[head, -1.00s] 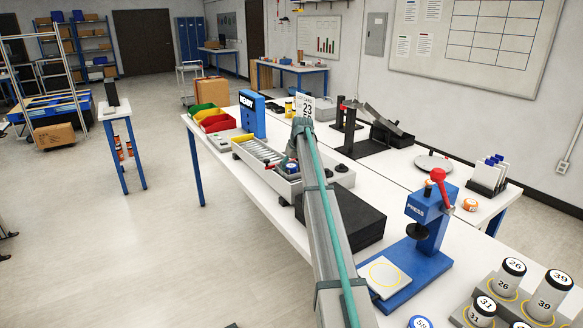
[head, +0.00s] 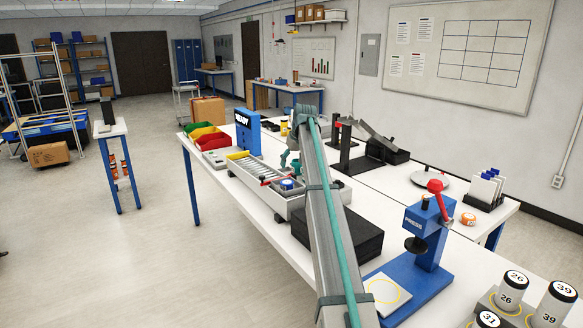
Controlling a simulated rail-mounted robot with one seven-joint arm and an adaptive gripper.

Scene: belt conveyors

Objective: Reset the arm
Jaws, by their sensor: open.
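My grey arm with a teal cable reaches from the bottom middle of the head view to above the far bench. My gripper (head: 290,163), small and teal, shows just left of the arm above the near end of the roller conveyor (head: 252,172). It looks open and holds nothing that I can see. A round blue-and-white piece (head: 287,184) sits on the conveyor end just below it. The gap between gripper and piece is too small to judge. The arm hides part of the bench behind it.
A blue press (head: 428,235) with a red handle stands right of the arm. A black box (head: 352,235) lies beside the arm. Numbered canisters (head: 510,290) stand at the lower right. Colored bins (head: 208,138) and a blue READY unit (head: 246,131) stand at the far left.

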